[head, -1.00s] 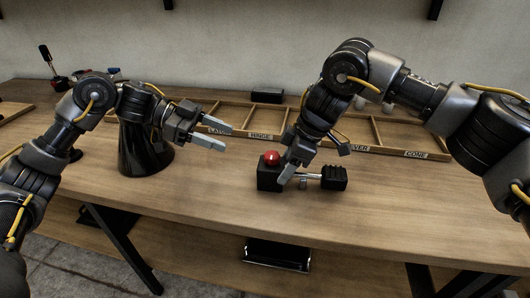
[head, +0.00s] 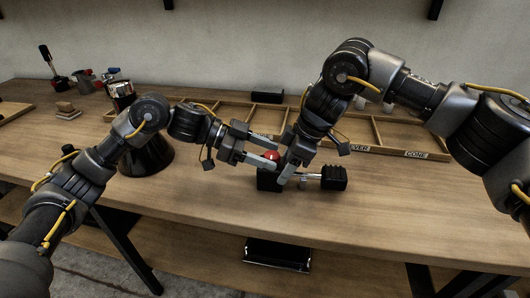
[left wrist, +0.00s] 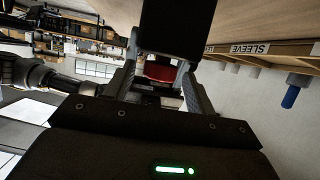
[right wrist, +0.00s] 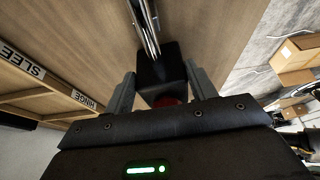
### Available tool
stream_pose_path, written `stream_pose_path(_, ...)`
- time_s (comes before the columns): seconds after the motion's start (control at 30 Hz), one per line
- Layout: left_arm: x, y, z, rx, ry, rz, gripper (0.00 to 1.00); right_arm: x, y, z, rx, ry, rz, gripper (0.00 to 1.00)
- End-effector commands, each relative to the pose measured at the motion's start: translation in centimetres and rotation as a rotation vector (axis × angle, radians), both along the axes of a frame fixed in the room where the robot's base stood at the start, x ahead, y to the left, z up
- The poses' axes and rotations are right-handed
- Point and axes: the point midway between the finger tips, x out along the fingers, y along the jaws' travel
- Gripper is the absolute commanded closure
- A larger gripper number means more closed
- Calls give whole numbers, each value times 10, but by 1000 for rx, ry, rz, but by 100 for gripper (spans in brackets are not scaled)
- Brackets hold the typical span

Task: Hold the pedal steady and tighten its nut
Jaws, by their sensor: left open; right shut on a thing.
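The pedal has a black block (head: 268,182), a metal shaft and a black pad (head: 334,178) lying to the right on the bench. A round red piece, seemingly the nut (head: 271,155), sits on top of the block. My right gripper (head: 283,180) is shut on the block from above; its fingers flank the block (right wrist: 160,72) in the right wrist view. My left gripper (head: 278,152) is open, its fingers level around the red piece. The red piece (left wrist: 160,72) shows between those fingers in the left wrist view; whether they touch it is unclear.
A labelled wooden compartment tray (head: 400,151) lies behind the pedal. A dark conical stand (head: 147,158) is at left behind my left arm. Small items (head: 66,109) lie at far left. The bench front is clear.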

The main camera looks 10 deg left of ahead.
Motion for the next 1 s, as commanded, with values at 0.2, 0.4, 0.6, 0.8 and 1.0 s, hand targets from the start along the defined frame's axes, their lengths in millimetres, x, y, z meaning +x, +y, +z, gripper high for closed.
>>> stream_pose_path(0.2, 0, -1, 0, 0, 0, 0, 45, 0, 0, 1, 2, -1, 0, 86)
stream_pose_path(0.4, 0, 0, 0, 0, 0, 0, 67, 0, 0, 1, 2, -1, 0, 86)
stream_pose_path(0.6, 0, 0, 0, 0, 0, 0, 89, 0, 0, 1, 2, -1, 1, 86)
stream_pose_path(0.8, 1, 0, 0, 1, 0, -20, 89, 0, 0, 1, 2, -1, 1, 86)
stream_pose_path(1.0, 3, -1, 0, 4, 1, -105, 89, 0, 1, 1, 2, -1, 2, 86)
